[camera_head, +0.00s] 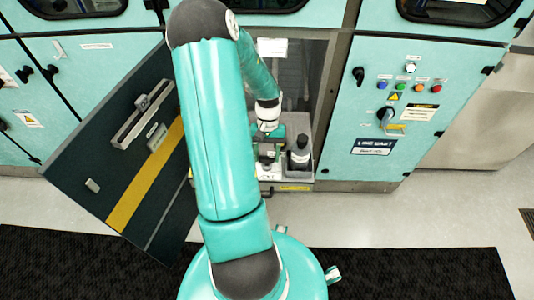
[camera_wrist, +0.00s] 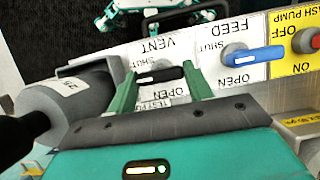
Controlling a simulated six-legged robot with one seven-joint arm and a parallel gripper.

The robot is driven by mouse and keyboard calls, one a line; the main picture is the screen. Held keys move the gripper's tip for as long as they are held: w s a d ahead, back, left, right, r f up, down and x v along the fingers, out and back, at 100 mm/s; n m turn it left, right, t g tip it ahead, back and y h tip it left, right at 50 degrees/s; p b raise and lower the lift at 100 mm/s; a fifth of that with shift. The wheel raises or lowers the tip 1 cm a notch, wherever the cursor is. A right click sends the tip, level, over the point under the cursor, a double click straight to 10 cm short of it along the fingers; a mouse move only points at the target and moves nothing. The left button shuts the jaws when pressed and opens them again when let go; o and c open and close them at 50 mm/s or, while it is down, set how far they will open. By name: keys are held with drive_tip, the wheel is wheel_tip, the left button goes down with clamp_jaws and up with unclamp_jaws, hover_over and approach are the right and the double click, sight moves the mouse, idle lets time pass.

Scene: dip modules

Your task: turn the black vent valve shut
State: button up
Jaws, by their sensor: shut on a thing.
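The black vent valve (camera_wrist: 168,74) shows in the wrist view on a white panel marked VENT, with SHUT and OPEN printed on either side of it. Its lever lies roughly crosswise in the picture, between the two words. My gripper (camera_wrist: 161,76) has its green fingers at the two ends of the lever and is shut on it. In the head view my arm reaches into the open bay, and the valve there is too small and covered to make out.
A blue FEED valve (camera_wrist: 252,55) sits beside the vent valve, then a red wash-pump switch (camera_wrist: 315,42). An open dark door (camera_head: 100,160) stands left of my arm.

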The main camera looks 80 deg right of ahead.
drive_tip(key=o, duration=1)
drive_tip(key=v, duration=1.4)
drive_tip(key=shift+s, duration=0.1)
drive_tip(key=w+a+r+n+t+h, duration=0.1)
drive_tip(key=w+a+r+n+h, duration=0.1)
drive_tip(key=w+a+r+n, duration=0.55)
drive_tip(key=w+a+r+m+t+h, duration=0.1)
drive_tip(key=w+a+r, duration=0.4)
drive_tip(key=w+a, duration=0.7)
drive_tip(key=a+r+n+t, duration=0.1)
drive_tip(key=a+r+n, duration=0.1)
drive_tip(key=a, duration=0.6)
drive_tip(key=a+r+n+t+h, duration=0.1)
drive_tip(key=a+r+n+t, duration=0.1)
drive_tip(key=a, duration=0.7)
drive_tip(key=a+r+n+t, duration=0.1)
drive_tip(key=a+r+n, duration=0.3)
drive_tip(key=a, duration=0.4)
drive_tip(key=shift+s+a+r+n+t, duration=0.15)
drive_tip(key=shift+s+a+n+t, duration=0.2)
drive_tip(key=shift+n, duration=0.2)
